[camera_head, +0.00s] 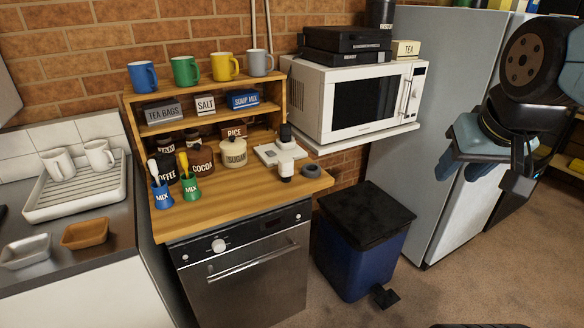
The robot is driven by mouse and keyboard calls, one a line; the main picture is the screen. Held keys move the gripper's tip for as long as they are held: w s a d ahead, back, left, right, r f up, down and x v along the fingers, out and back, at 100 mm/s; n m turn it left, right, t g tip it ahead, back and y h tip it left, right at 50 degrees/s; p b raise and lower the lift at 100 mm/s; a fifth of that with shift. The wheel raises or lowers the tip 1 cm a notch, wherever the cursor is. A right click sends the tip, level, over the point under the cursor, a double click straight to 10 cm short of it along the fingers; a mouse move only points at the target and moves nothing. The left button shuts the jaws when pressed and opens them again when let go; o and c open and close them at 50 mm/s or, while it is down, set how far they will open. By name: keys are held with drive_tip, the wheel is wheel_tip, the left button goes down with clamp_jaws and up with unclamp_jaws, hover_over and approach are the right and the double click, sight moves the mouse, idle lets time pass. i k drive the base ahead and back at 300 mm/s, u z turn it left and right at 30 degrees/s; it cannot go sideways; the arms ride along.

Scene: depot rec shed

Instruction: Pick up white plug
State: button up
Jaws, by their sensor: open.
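I cannot make out a white plug for certain in the head view. A white device with a black top (284,143) stands at the right of the wooden counter, with a flat pale part beside it; I cannot tell whether a plug is there. A small dark grey ring-shaped thing (311,170) lies at the counter's right end. My gripper (480,168) is at the upper right, in front of the fridge and well apart from the counter. It is open, with nothing visible in it.
The wooden counter (225,208) holds jars, utensil pots and a shelf with several mugs. A microwave (347,97) sits on a white shelf to its right. A blue bin (350,262) with a black lid stands below. A dish rack (76,200) is at left. The floor at right has free room.

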sight(286, 163)
drive_tip(key=i, duration=0.9)
drive_tip(key=u, duration=0.05)
